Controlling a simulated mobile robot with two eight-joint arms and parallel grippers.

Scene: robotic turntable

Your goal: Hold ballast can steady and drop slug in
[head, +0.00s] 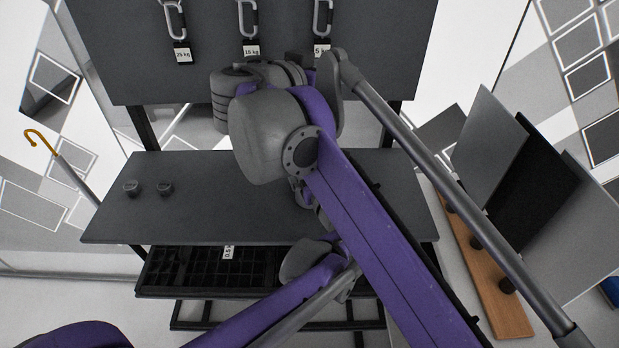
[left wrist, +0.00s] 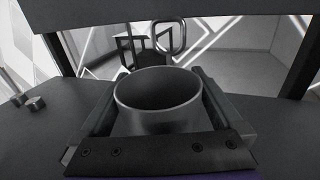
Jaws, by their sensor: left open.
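The ballast can (left wrist: 158,121), a grey round open-topped can, stands upright on the dark table in the left wrist view. Its inside is dark, and I cannot make out any contents. My left gripper (left wrist: 155,82) is open, with one finger on each side of the can. I cannot tell whether either finger touches it. Two small dark slugs stand on the table's left part in the head view, one slug (head: 130,187) beside the other slug (head: 165,188). They also show at the left of the left wrist view (left wrist: 36,103). In the head view my arms hide the can, and my right gripper cannot be made out.
The dark table (head: 210,220) is clear between the slugs and my arms. A dark panel (head: 130,60) behind it carries carabiners with weight labels, including one carabiner (head: 172,18). A slotted black tray (head: 200,268) sits below. Upright boards (head: 485,145) stand on a wooden base at right.

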